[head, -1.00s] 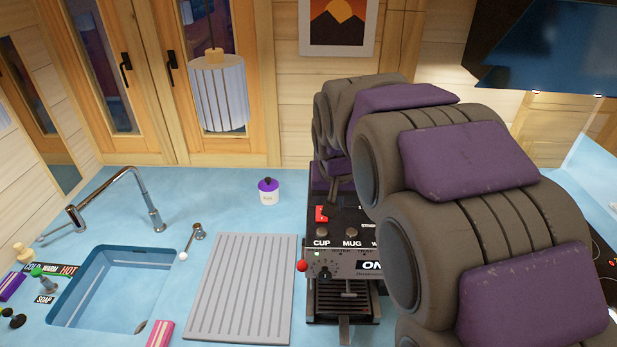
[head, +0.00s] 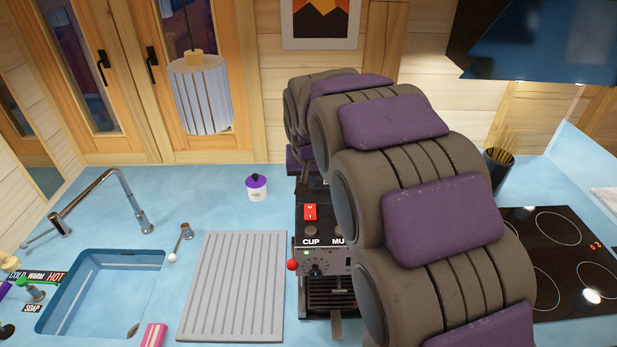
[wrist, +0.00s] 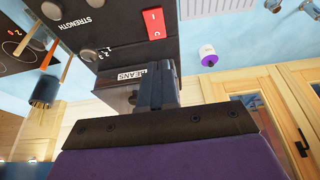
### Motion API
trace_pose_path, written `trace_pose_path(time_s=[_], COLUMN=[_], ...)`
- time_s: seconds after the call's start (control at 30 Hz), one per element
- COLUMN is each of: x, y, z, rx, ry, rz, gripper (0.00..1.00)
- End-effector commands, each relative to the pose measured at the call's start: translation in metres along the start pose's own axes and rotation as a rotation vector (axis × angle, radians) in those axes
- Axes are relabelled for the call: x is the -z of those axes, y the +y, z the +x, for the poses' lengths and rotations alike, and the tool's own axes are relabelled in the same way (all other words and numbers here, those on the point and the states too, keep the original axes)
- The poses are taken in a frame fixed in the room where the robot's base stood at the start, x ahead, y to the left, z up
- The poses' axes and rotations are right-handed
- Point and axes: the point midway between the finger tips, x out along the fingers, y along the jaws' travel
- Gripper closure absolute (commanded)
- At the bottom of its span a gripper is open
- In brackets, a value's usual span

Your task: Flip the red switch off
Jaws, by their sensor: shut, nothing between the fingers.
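The red switch (head: 310,212) is a rocker on the top panel of the black coffee machine (head: 316,236), left of my arm in the head view. In the wrist view the red switch (wrist: 154,24) shows whole, with white marks. I cannot tell which end is pressed in. My gripper (wrist: 155,90) is shut and empty. In the wrist view its fingers point at the machine beside the BEANS label, apart from the switch. In the head view my arm hides most of the gripper and the right part of the machine.
Left of the machine lie a grey draining board (head: 233,285) and a sink (head: 100,250) with a tap. A white jar with a purple lid (head: 257,187) stands behind. A black cooktop (head: 560,250) and a utensil holder (head: 497,170) are at the right.

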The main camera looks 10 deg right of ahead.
Motion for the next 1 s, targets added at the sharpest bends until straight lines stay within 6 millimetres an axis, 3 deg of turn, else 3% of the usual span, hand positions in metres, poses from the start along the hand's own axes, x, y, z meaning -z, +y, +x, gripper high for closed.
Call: trace_pose_path(time_s=[0.2, 0.5, 1.0], x=[-0.003, -0.008, -0.010], y=[0.001, 0.001, 0.001], z=[0.046, 0.090, 0.102], rx=[-0.002, -0.002, -0.001], ry=[-0.011, -0.006, -0.004], rz=[0.000, 0.000, 0.000], gripper=[1.00, 1.00, 1.00])
